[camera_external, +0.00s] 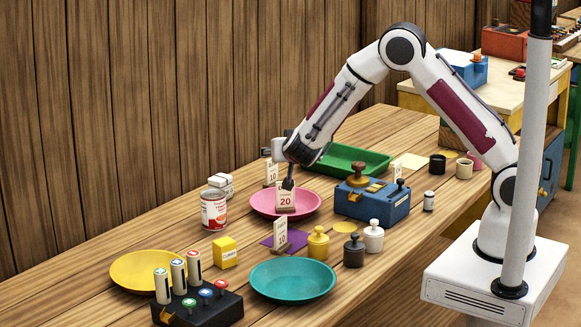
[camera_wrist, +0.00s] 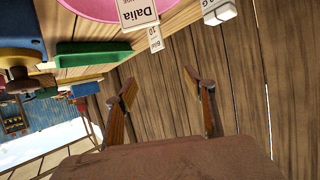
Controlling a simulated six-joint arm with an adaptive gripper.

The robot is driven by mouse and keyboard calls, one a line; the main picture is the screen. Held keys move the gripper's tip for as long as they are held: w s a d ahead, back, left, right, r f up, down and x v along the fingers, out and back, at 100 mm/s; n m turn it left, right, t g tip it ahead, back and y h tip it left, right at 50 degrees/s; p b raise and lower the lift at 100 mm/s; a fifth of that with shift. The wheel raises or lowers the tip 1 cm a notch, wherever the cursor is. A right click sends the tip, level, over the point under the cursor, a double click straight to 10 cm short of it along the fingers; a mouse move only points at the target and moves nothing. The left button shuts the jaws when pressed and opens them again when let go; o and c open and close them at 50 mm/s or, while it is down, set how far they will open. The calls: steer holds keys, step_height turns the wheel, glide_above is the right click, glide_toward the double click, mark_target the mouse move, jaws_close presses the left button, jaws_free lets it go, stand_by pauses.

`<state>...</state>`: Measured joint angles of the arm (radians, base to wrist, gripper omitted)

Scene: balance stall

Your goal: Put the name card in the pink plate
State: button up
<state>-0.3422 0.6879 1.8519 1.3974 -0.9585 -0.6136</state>
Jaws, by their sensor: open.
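The pink plate (camera_external: 311,203) stands on the wooden table, and its rim shows at the top of the wrist view (camera_wrist: 84,8). An upright white card marked 20 (camera_external: 285,199) appears to stand in the plate. In the wrist view, a card reading "Dalia" (camera_wrist: 137,12) overlaps the plate's edge; I cannot tell if it is the same card. My gripper (camera_external: 288,184) is just above the 20 card in the external view. In the wrist view its fingers (camera_wrist: 162,80) are apart with nothing between them.
A card marked 10 (camera_external: 271,173) stands behind the plate, another (camera_external: 281,235) by a purple mat. A soup can (camera_external: 214,209), blue box (camera_external: 371,201), green tray (camera_external: 352,161), teal plate (camera_external: 292,279) and yellow plate (camera_external: 148,270) surround it. A wooden wall (camera_external: 120,110) rises behind.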

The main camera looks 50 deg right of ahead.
steer(key=a+r+n+t+y, duration=0.1)
steer(key=a+r+y, duration=0.15)
steer(key=r, duration=0.35)
steer(key=a+r+n+t+y, duration=0.1)
steer(key=a+r+n+y, duration=0.1)
steer(key=r+y, duration=0.3)
steer(key=s+a+r+n+y, duration=0.35)
steer(key=s+r, duration=0.45)
steer(key=s, duration=0.3)
steer(key=s+d+f+g, duration=0.1)
steer(key=s+d+g, duration=0.1)
steer(key=s, duration=0.8)
steer(key=s+d+f+n+g+h, duration=0.1)
steer(key=s+d+f+g, duration=0.1)
steer(key=s, duration=0.9)
steer(key=s+d+f+n+g+h, duration=0.1)
steer(key=s+d, duration=0.3)
steer(key=s, duration=0.7)
steer(key=shift+d+f+g, duration=0.35)
steer(key=shift+f+g, duration=0.25)
steer(key=shift+g, duration=0.1)
steer(key=shift+s, duration=0.1)
